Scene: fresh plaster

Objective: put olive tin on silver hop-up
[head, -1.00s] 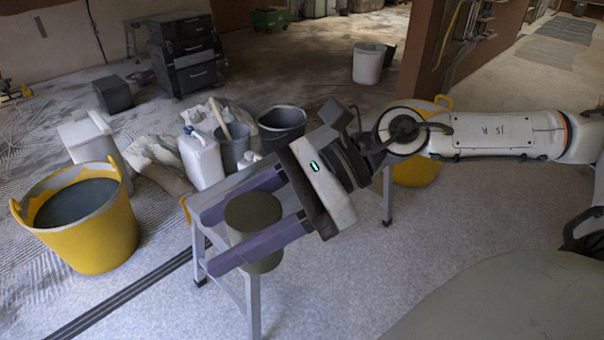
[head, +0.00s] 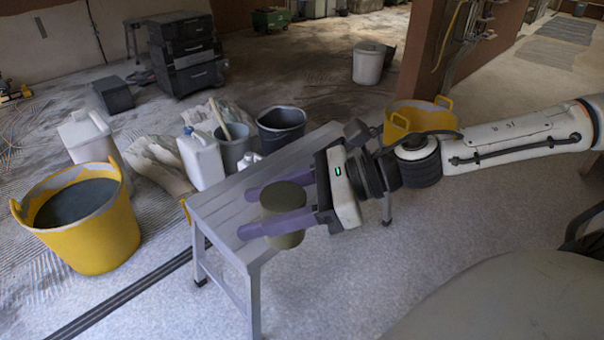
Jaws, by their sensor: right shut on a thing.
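The olive tin (head: 284,196) is a short dark green cylinder, upright between the purple fingers of my right gripper (head: 272,211). The right gripper is shut on it, with the fingers pointing left. The silver hop-up (head: 222,203) is a grey metal bench with a slatted top and splayed legs. In the picture the tin overlaps the front edge of its top. I cannot tell whether the tin touches the hop-up or hangs in front of or above it. My left gripper is not in view.
A yellow tub (head: 95,240) of dark material stands left of the hop-up. Behind the hop-up are a white jerrycan (head: 203,160), a dark bucket (head: 281,128) and sacks. Another yellow tub (head: 418,118) stands behind my right arm. The floor in front is clear.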

